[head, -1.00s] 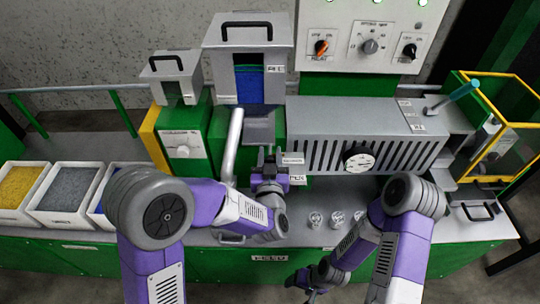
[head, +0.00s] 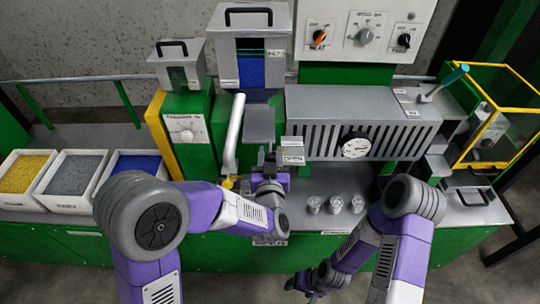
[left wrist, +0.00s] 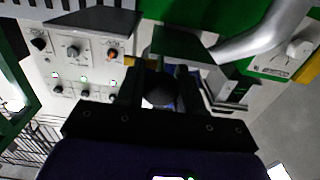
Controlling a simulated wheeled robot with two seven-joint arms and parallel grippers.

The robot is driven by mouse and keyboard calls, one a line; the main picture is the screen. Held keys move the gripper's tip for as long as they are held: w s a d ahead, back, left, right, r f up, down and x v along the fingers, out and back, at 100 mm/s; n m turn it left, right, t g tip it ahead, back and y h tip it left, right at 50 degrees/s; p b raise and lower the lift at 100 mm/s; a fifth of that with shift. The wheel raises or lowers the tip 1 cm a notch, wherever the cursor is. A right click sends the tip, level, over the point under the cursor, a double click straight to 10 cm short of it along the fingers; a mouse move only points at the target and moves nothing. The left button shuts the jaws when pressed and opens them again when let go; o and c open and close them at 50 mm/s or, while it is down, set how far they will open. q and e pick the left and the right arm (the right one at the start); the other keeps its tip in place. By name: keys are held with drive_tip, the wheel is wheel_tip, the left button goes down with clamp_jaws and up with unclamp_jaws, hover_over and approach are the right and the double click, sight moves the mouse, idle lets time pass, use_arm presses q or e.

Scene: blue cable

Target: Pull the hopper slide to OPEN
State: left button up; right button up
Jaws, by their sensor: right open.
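The hopper (head: 250,62) is a grey box with a blue-filled window. A grey plate (head: 259,124), which looks like its slide, sticks out below it. A label stand reading OPEN (head: 292,159) is just right of my left gripper (head: 268,166). In the left wrist view, a dark round knob (left wrist: 160,90) lies between the left gripper's fingers, which look closed against its sides. The link from knob to plate is hidden. My right gripper (head: 303,283) is open and empty, low in front of the bench.
A pale curved pipe (head: 233,135) stands close left of my left gripper. A slotted grey housing with a dial (head: 355,146) is to the right. Several clear cups (head: 335,204) stand on the bench. Trays (head: 68,177) are at the left.

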use_arm(q)
drive_tip(key=o, duration=0.4)
drive_tip(key=shift+r, duration=0.1)
drive_tip(key=shift+c, duration=0.2)
drive_tip(key=s, duration=0.7)
drive_tip(key=shift+s+p, duration=0.3)
drive_tip(key=shift+p, duration=0.1)
